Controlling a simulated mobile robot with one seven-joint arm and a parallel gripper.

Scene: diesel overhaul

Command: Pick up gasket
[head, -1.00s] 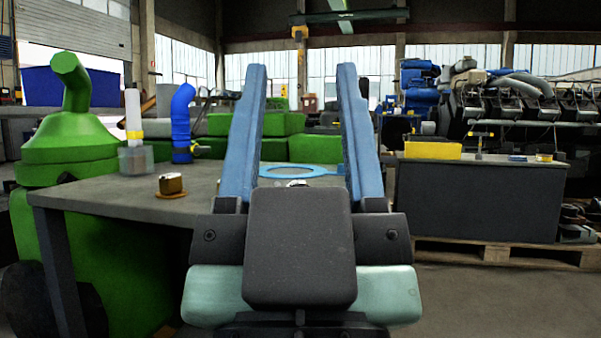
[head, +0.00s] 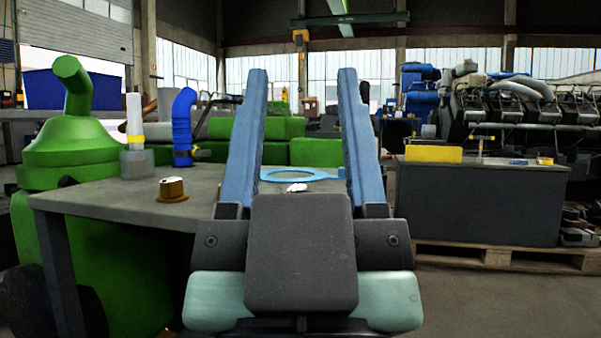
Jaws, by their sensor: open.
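The gasket (head: 318,175) is a flat light-blue ring with a tab on its right side. It lies on the grey table (head: 110,197), and in the picture it shows between my fingers. My gripper (head: 303,72) is open and empty, with two long blue fingers pointing forward. The fingers hide parts of the table on either side of the gasket. I cannot tell exactly how far the fingertips are from it.
A small white object (head: 297,187) lies near the gasket. A brass-coloured part (head: 172,189), a white cylinder on a grey base (head: 135,135) and a blue hose (head: 183,127) stand left on the table. A dark workbench (head: 480,203) stands right on a pallet.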

